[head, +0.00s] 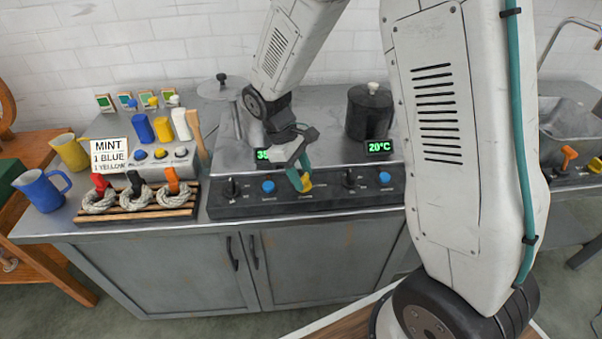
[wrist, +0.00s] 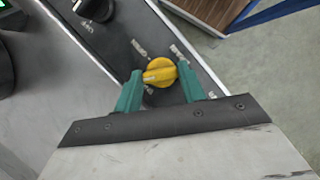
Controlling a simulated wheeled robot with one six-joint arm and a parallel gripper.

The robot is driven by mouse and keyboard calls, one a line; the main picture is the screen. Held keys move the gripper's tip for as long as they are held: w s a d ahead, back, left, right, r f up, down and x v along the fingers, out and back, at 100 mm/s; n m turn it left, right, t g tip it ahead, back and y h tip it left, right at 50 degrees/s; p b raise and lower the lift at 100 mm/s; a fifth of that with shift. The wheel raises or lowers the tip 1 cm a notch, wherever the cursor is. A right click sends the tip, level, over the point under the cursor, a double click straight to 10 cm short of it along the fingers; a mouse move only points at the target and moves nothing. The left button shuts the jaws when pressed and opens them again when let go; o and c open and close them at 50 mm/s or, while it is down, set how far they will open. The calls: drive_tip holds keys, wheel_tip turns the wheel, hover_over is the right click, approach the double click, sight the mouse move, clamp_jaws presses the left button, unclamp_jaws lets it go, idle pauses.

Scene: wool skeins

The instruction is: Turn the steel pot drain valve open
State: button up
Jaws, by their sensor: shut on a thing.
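A yellow knob (head: 306,183) is on the dark front panel of the worktop, between a blue button and a black dial. In the wrist view the yellow knob (wrist: 160,72) has a raised grip bar pointing toward the left finger. My gripper (head: 299,176) is at the panel, with its green fingers on either side of the knob. In the wrist view my gripper (wrist: 163,90) is shut on it. The lidded steel pot (head: 226,86) stands behind at the left, partly hidden by my arm.
A dark lidded pot (head: 369,112) stands at the right behind a 20°C display (head: 380,147). Black dials and blue buttons (head: 268,186) flank the knob. A rack of skeins (head: 135,205), jugs and a MINT sign (head: 108,154) are at the left.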

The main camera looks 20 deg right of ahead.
drive_tip(key=m+y, duration=0.1)
drive_tip(key=m, duration=0.2)
drive_tip(key=m+g+y, duration=0.1)
drive_tip(key=m, duration=0.2)
drive_tip(key=shift+w+d+m, duration=0.1)
drive_tip(key=shift+d+m, duration=0.1)
drive_tip(key=shift+m, duration=0.1)
drive_tip(key=m+y, duration=0.2)
drive_tip(key=m, duration=0.3)
drive_tip(key=shift+d, duration=0.1)
idle(0.3)
drive_tip(key=o, duration=1)
drive_tip(key=v, duration=0.7)
drive_tip(key=shift+d+r, duration=0.15)
drive_tip(key=shift+r, duration=0.2)
